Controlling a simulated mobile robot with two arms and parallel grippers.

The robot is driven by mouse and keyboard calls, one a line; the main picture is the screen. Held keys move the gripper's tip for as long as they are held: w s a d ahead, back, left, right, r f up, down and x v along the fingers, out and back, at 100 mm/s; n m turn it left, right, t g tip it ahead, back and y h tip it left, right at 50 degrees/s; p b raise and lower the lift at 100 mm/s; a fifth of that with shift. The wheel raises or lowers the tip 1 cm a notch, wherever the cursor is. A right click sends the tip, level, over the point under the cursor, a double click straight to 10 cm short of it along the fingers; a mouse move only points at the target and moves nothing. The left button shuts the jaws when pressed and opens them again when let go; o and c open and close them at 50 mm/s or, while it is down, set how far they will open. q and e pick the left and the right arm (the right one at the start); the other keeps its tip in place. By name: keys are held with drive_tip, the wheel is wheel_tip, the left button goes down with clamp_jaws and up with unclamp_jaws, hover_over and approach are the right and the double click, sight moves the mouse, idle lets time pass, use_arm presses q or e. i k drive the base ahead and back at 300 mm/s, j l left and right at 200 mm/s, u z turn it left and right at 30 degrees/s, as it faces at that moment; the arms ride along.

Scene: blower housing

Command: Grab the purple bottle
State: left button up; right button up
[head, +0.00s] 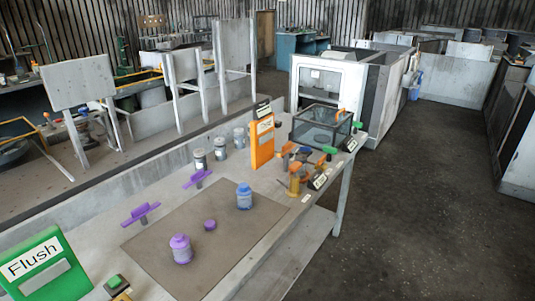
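The purple bottle (181,250) stands upright on a brown mat (212,262) on the workbench, near the mat's left front part. It has a purple cap and a paler purple body. A small round purple piece (210,225), perhaps a cap, lies on the mat to its right. A blue bottle (244,197) stands upright farther back on the mat. Neither of my grippers shows in the head view. Nothing covers the purple bottle.
Purple valve-like handles (140,214) and several grey canisters (220,148) line the bench's back side. A green "Flush" box (43,266) stands at lower left. An orange box (262,143) and a glass-sided case (322,127) stand at the far end. Open floor (420,210) lies right of the bench.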

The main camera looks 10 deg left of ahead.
sight(181, 244)
drive_tip(key=l+u, duration=0.1)
drive_tip(key=u, duration=0.35)
drive_tip(key=k+l+u, duration=0.1)
drive_tip(key=u, duration=0.8)
drive_tip(key=k+l, duration=0.05)
